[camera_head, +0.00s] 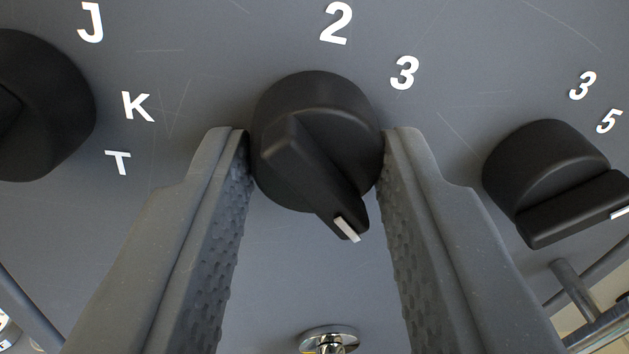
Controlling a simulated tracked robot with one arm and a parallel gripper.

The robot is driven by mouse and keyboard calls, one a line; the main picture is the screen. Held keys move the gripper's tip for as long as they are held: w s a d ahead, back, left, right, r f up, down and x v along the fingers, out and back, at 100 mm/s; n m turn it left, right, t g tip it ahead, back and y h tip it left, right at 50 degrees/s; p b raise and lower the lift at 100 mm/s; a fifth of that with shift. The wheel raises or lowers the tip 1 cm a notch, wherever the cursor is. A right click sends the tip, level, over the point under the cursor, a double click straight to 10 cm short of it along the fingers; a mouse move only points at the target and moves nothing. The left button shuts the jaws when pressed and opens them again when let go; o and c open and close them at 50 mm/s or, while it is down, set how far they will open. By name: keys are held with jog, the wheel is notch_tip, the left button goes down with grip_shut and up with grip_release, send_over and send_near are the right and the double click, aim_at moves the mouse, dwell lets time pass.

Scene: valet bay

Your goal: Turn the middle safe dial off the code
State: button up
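The middle safe dial (308,130) is a round black knob with a raised ridge, in the centre of the head view. The ridge's white-tipped pointer is turned down and slightly right, away from the numbers 2 (336,23) and 3 (404,72) above it. My gripper (316,140) has one grey textured finger on each side of this dial. Both fingertips appear to touch the dial's sides, so it looks shut on the knob. The ridge lies between the fingers. The lower part of the panel is partly hidden behind the fingers.
A left dial (45,110) sits near the letters J, K and T, cut off by the frame. A right dial (550,180) sits near a 3 and a 5, its pointer toward the right. A shiny metal fitting (329,338) is below the middle dial. Grey bars (575,290) show at lower right.

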jog(key=n+b, duration=0.2)
jog(key=b, duration=0.1)
jog(key=shift+f+n+b, duration=0.3)
jog(key=n+b, duration=0.3)
jog(key=shift+d+b, duration=0.1)
jog(key=shift+b, duration=0.2)
jog(key=shift+r+n+t+b, duration=0.15)
jog(key=shift+n+b, duration=0.5)
jog(key=shift+n, duration=0.2)
jog(key=shift+r+n+t+b, duration=0.1)
jog(key=shift+n+t+b, duration=0.05)
jog(key=shift+n+b, duration=0.6)
jog(key=shift+n, duration=0.3)
jog(key=o, duration=1)
jog(key=shift+c, duration=0.2)
